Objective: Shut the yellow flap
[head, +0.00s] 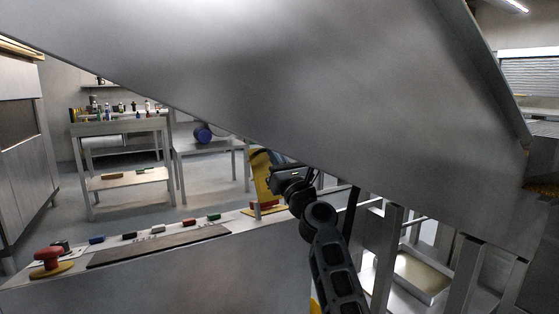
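The yellow flap (262,183) stands upright, raised at the far right end of the control panel (180,262). A yellow base with a bit of red (257,208) shows below it. My gripper (271,170) is right at the flap, on its right side, and overlaps it in the picture. Whether they touch is not clear. The fingers are dark, small and partly hidden, so I cannot tell whether they are open or shut. My black arm comes up from the lower right.
A large sloping grey metal chute (260,70) hangs over the panel and my arm. A red mushroom button (49,258) and several coloured switches (130,236) sit on the panel. A metal tray (420,276) lies lower right. Tables (118,130) stand farther back.

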